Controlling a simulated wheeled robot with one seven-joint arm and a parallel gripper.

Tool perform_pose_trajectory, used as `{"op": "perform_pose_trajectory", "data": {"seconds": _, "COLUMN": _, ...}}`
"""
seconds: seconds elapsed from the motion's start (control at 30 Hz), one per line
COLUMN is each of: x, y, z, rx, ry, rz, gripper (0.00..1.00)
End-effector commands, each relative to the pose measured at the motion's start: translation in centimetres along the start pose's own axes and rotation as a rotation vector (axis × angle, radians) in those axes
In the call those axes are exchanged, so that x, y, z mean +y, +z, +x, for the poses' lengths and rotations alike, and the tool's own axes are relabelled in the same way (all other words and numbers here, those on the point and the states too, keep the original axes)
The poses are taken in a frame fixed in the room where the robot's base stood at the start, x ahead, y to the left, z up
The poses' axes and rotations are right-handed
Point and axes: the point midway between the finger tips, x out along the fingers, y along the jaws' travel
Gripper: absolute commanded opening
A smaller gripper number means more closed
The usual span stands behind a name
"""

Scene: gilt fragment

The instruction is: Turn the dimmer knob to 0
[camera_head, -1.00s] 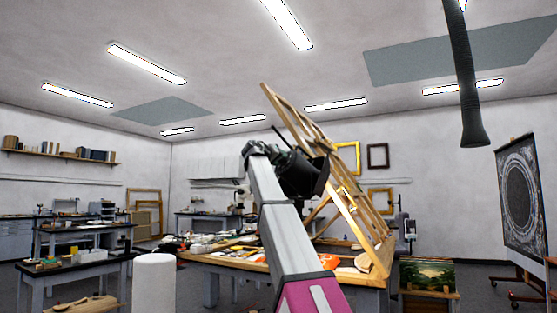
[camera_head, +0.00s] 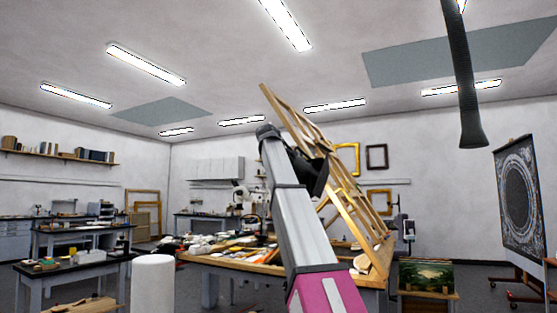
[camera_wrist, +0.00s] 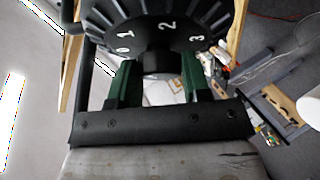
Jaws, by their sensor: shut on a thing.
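In the wrist view a black dial (camera_wrist: 112,14) with a ribbed rim and white numerals fills the top. I read 1, 2 and 3, with a smaller mark like a 0 left of the 1. A short dark knob (camera_wrist: 157,63) stands out below the 2. My gripper (camera_wrist: 156,75) has green fingers on either side of the knob and is shut on it. The finger contact is partly hidden by the dark gripper body. No pointer mark on the knob is clear. In the head view my arm hides the dial and knob.
A cluttered worktable (camera_head: 247,268) stands behind my arm, with a leaning wooden frame (camera_head: 355,195) close to its right. A white cylinder (camera_head: 153,283) stands at the front left. A black hose (camera_head: 463,85) hangs at the right. Floor shows between the table and the easel (camera_head: 520,195).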

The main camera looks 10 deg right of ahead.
Motion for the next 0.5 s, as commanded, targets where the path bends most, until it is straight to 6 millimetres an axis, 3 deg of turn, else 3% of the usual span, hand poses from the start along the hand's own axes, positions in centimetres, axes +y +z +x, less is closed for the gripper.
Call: {"op": "perform_pose_trajectory", "data": {"seconds": 0.5, "x": 0.58, "y": -0.11, "z": 0.13, "rx": 0.032, "ry": -0.250, "rz": -0.406, "gripper": 0.20}}
